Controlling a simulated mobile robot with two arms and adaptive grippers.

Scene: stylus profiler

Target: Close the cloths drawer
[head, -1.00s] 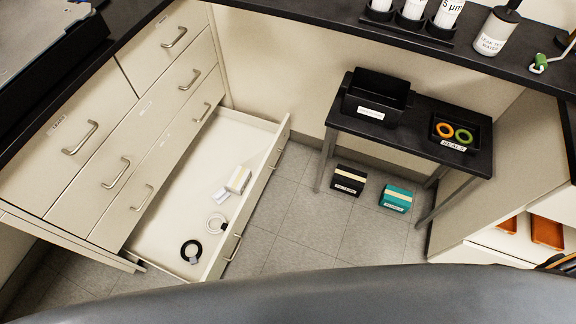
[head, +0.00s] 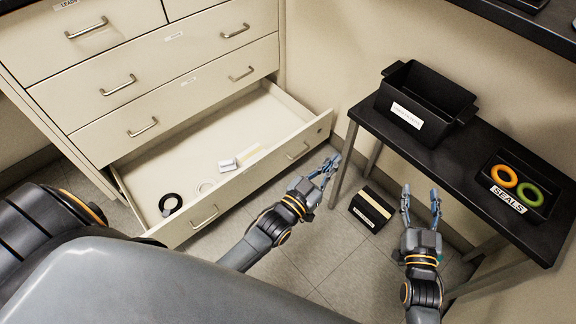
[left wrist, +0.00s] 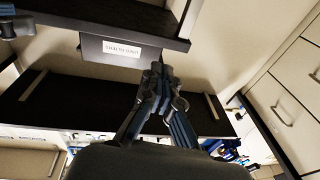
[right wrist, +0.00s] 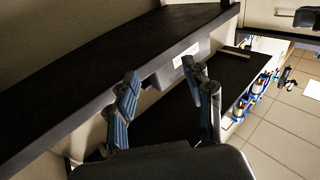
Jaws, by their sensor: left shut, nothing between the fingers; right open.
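The open drawer (head: 247,190) is the lowest one of the beige cabinet and is pulled far out. Inside lie a black ring (head: 170,204), a pale ring (head: 205,187) and a small white item (head: 228,164). I cannot read a label on this drawer. My left gripper (head: 328,168) is shut and empty, just beyond the right end of the drawer front in the picture; I cannot tell whether it touches. My left fingers show closed in the left wrist view (left wrist: 157,75). My right gripper (head: 421,194) is open and empty, below the side table.
A dark side table (head: 420,150) at right holds a black bin (head: 430,95) and a seals tray (head: 518,186) with an orange and a green ring. A black box (head: 373,209) stands on the floor between my grippers. Closed drawers (head: 110,87) lie above the open one.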

